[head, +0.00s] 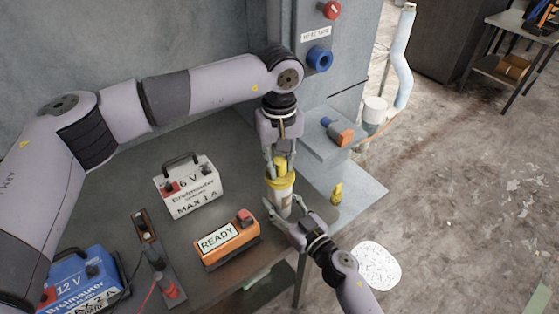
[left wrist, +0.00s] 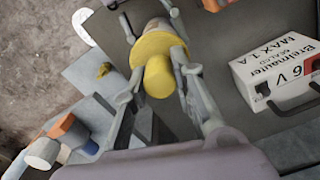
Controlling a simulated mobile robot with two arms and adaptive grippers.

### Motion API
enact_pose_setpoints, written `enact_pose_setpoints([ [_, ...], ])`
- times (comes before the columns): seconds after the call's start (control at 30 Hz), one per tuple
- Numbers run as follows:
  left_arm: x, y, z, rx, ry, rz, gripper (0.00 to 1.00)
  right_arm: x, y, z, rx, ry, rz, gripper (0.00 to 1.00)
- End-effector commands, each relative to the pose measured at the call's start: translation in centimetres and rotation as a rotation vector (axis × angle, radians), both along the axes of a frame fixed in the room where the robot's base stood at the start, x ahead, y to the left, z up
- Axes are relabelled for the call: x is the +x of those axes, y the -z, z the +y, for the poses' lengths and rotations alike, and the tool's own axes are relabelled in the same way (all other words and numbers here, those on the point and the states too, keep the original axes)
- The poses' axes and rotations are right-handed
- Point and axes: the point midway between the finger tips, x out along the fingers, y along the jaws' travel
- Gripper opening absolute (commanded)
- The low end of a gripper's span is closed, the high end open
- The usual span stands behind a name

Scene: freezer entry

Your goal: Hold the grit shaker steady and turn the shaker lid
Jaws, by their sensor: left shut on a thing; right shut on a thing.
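The grit shaker (head: 283,203) is a pale cylinder standing near the right part of the table. Its yellow shaker lid (head: 281,180) has a wide rim and a narrower knob on top. My left gripper (head: 280,168) comes down from above and is shut on the yellow lid; the left wrist view shows its fingers on both sides of the lid (left wrist: 157,65). My right gripper (head: 284,214) reaches in from the lower right and is shut on the shaker body. The far side of the body is hidden.
A white 6 V battery (head: 190,190), an orange READY box (head: 226,241) and a blue 12 V battery (head: 85,280) stand left of the shaker. A small yellow item (head: 337,193) lies to the right. A grey ledge with an orange-and-blue item (head: 340,132) is behind.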

Motion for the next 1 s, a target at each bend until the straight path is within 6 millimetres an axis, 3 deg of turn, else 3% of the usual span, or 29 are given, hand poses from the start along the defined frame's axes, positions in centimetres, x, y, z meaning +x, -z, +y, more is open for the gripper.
enact_pose_setpoints([
  [0.43, 0.24, -0.08, 0.21, 0.004, 0.005, -0.006, 0.0, -0.03, 0.13, -0.12, -0.002, 0.001, 0.002, 0.0],
  [0.47, 0.25, -0.08, 0.21, 0.004, 0.005, -0.006, 0.26, -0.03, 0.12, -0.12, -0.001, 0.001, 0.002, 0.0],
  [0.5, 0.25, -0.07, 0.21, 0.004, 0.005, -0.006, 0.28, -0.03, 0.13, -0.12, -0.002, 0.001, 0.002, 0.0],
  [0.73, 0.12, -0.03, 0.1, 0.002, 0.007, -0.004, 0.44, -0.04, 0.13, -0.09, -0.003, 0.001, 0.002, 0.0],
  [1.0, 0.05, -0.01, 0.04, 0.001, 0.007, -0.002, 0.45, -0.03, 0.13, -0.06, -0.002, 0.001, 0.001, 0.0],
])
